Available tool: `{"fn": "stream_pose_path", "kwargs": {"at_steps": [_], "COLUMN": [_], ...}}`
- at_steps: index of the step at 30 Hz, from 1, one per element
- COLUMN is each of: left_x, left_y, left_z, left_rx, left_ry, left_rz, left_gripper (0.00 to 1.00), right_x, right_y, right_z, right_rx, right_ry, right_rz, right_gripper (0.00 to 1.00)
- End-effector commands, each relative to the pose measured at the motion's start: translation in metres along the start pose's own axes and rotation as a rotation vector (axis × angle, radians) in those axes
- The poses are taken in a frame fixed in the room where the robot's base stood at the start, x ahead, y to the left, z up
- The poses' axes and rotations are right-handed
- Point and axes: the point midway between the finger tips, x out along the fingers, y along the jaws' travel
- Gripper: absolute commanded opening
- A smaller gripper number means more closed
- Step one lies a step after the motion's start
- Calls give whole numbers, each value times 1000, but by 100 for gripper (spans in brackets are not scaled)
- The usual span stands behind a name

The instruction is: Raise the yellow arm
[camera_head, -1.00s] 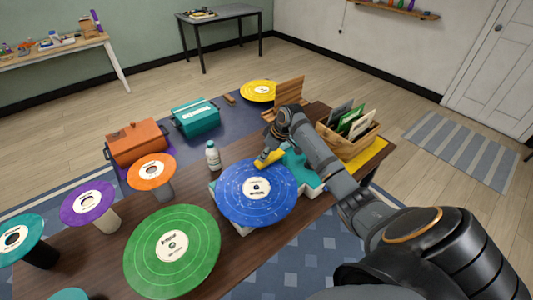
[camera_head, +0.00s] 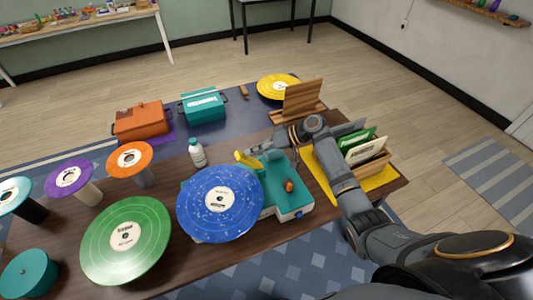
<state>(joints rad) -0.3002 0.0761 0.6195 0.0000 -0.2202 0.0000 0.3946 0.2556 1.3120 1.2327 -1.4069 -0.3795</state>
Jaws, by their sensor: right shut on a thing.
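A teal turntable (camera_head: 276,196) stands on the brown table with a blue record (camera_head: 221,203) on it. The yellow arm (camera_head: 247,161) of the turntable is at the far side of the record, with its free end tilted up. My right gripper (camera_head: 256,156) is shut on the yellow arm, and its fingers partly hide it. An orange knob (camera_head: 289,186) sits on the turntable's right part. My left gripper is not in view.
A wooden crate with record sleeves (camera_head: 371,165) is at the right, beside my right forearm. A wooden stand (camera_head: 302,98) is behind. A green record (camera_head: 125,240) and several smaller discs on stands fill the left.

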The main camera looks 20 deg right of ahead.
Motion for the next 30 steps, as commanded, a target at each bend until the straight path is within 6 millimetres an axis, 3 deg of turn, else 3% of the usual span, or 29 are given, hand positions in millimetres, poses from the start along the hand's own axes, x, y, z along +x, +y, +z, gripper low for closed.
{"fn": "stream_pose_path", "kwargs": {"at_steps": [1,18,24,30], "left_x": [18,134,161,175], "left_y": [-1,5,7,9], "left_z": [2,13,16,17], "left_rx": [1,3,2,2], "left_ry": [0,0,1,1], "left_rz": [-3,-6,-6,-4], "left_gripper": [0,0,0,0], "right_x": [2,-30,-38,-42], "right_y": [10,43,50,53], "right_z": [5,6,6,6], "right_rx": [16,194,236,261], "right_ry": [16,208,253,279], "right_rz": [-32,-463,-563,-622], "right_gripper": [0,0,0,0]}}
